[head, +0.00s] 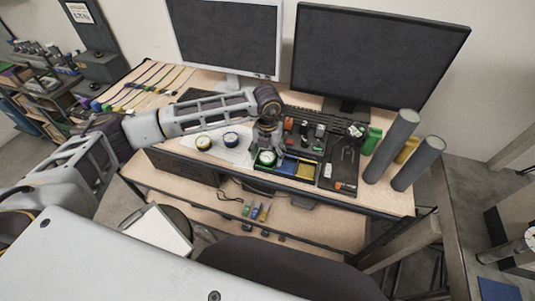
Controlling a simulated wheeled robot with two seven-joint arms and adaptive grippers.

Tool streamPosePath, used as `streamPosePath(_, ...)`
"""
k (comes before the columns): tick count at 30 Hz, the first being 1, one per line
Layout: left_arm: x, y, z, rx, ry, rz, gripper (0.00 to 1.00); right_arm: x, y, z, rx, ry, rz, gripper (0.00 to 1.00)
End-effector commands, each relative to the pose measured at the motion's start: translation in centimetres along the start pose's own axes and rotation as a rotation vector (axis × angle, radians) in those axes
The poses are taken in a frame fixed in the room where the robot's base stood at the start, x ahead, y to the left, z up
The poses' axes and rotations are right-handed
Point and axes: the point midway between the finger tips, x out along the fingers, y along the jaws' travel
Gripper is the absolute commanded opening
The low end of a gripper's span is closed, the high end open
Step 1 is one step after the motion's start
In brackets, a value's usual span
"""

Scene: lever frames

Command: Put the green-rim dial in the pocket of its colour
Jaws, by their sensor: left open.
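The green-rim dial (267,158), with a white face, is at the left end of a dark tray that has a blue pocket (286,167) and a yellow pocket (307,171). The dial covers the tray's left end, so I cannot see the colour there or tell if the dial lies flat in a pocket. My left gripper (267,150) is open, pointing down right at the dial, its fingers partly blurred against it. A yellow-rim dial (204,143) and a blue-rim dial (231,139) lie on white paper to the left. My right gripper is not in view.
Two monitors (376,52) stand at the back of the desk. A black tool tray (342,165) and grey cylinders (391,146) are to the right of the pockets. Coloured-handled tools (112,101) lie at the far left. A chair back (290,270) is in front.

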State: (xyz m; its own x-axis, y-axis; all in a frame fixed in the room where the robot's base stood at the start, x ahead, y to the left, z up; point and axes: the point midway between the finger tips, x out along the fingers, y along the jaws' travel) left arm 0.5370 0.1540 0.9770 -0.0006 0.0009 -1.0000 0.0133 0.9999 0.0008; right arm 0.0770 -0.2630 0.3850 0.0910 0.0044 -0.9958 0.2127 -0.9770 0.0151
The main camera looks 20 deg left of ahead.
Motion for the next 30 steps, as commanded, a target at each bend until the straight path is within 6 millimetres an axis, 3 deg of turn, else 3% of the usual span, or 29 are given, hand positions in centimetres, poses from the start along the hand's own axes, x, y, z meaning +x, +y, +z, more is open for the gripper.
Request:
streamPosePath(8,-2.2,0.0,0.1,0.0,-0.003,-0.001,0.73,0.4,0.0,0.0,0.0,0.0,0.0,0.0)
streamPosePath(24,-10.0,0.0,0.1,0.001,-0.003,0.0,0.73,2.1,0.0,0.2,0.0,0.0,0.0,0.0)
streamPosePath(30,-11.8,0.0,0.0,0.0,-0.002,0.0,0.73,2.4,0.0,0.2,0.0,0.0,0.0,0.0)
